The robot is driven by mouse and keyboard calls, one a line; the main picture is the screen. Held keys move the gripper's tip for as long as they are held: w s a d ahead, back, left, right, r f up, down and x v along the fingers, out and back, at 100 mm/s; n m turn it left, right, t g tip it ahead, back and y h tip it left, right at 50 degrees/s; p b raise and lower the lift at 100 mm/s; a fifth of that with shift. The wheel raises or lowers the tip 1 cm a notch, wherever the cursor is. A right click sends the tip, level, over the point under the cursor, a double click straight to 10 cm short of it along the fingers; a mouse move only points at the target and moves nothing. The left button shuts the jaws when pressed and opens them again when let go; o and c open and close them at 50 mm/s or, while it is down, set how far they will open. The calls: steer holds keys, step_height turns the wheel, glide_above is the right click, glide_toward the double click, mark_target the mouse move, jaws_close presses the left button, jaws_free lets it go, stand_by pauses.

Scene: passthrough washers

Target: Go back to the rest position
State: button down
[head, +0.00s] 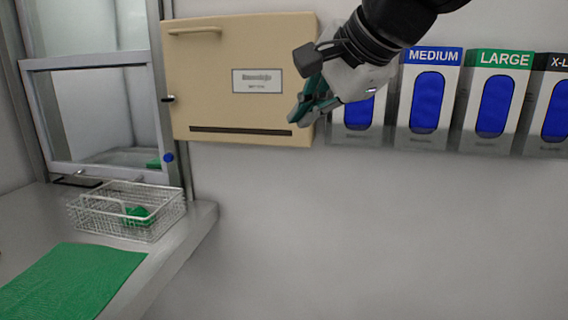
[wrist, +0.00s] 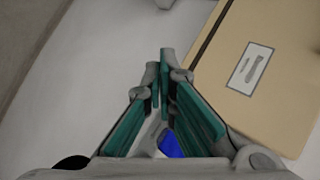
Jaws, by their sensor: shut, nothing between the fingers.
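My gripper (head: 303,113) is at the upper middle of the head view, with teal finger pads. It is in front of the right edge of a beige wall cabinet (head: 215,75). In the wrist view my gripper (wrist: 160,70) has its fingertips together with nothing between them. The cabinet (wrist: 285,110) fills the right of that view, and its label faces me. My arm reaches in from the top right of the head view and hides part of the leftmost glove box (head: 358,115).
Glove boxes marked MEDIUM (head: 428,95) and LARGE (head: 493,95) hang on the wall at right. At left, a wire basket (head: 90,212) holding a green item stands on a counter (head: 185,240) with a green cloth (head: 70,280). A passthrough window (head: 100,110) is behind. The wall below is bare.

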steer(key=s+d+f+n+g+h, duration=0.1)
steer(key=s+d+f+n, duration=0.4)
steer(key=f, duration=0.5)
steer(key=s+d+f+n+g+h+b, duration=0.1)
steer(key=s+d+f+n+h, duration=0.3)
steer(key=s+d+f, duration=0.6)
steer(key=shift+s+d+f+n+g, duration=0.2)
steer(key=shift+s+d+n+g, duration=0.15)
steer(key=shift+s+n, duration=0.6)
steer(key=shift+s+a, duration=0.1)
steer(key=shift+s, duration=0.05)
